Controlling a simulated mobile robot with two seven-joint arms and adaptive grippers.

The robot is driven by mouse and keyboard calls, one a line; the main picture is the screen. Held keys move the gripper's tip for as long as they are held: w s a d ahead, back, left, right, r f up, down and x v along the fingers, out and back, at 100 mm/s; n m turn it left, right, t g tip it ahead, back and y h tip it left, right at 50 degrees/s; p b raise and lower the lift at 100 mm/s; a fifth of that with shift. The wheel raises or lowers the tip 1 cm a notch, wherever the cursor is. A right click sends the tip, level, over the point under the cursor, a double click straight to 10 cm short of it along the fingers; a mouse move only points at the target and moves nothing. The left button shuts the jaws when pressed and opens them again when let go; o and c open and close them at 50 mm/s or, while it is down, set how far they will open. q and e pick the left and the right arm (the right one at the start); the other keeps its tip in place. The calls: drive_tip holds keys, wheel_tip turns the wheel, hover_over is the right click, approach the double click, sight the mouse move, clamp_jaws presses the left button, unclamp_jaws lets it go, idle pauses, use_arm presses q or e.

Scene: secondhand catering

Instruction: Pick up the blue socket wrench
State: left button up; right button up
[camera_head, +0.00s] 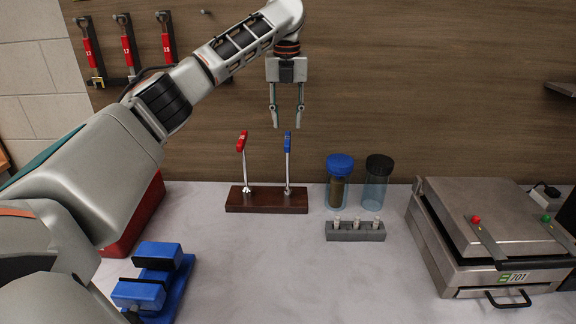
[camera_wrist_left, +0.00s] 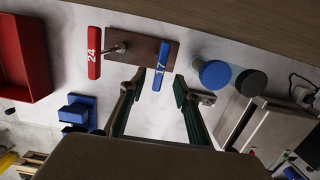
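The blue socket wrench (camera_head: 287,146) stands upright in a dark wooden stand (camera_head: 262,202), with its blue handle on top. In the left wrist view the blue handle (camera_wrist_left: 162,65), marked 17, lies ahead of the gap between the fingers. A red socket wrench (camera_head: 242,147) stands in the same stand to its left; its red handle, marked 24, also shows in the left wrist view (camera_wrist_left: 94,52). My left gripper (camera_head: 287,124) points down just above the blue handle, open and empty. My right gripper is not in view.
A blue-lidded jar (camera_head: 340,185) and a black-lidded jar (camera_head: 377,186) stand right of the stand. A grey block with small pieces (camera_head: 355,235) sits before them. A metal press (camera_head: 490,225) is at right, a blue vise (camera_head: 160,278) and red bin (camera_head: 142,217) at left.

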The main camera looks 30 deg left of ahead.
sight(288, 138)
use_arm(q)
drive_tip(key=shift+w+a+f, duration=0.1)
drive_tip(key=shift+w+f, duration=0.1)
drive_tip(key=shift+f, duration=1.7)
drive_tip(key=shift+w+a+f, duration=0.1)
drive_tip(key=shift+w+f, duration=0.1)
drive_tip(key=shift+f, duration=1.7)
clamp_jaws()
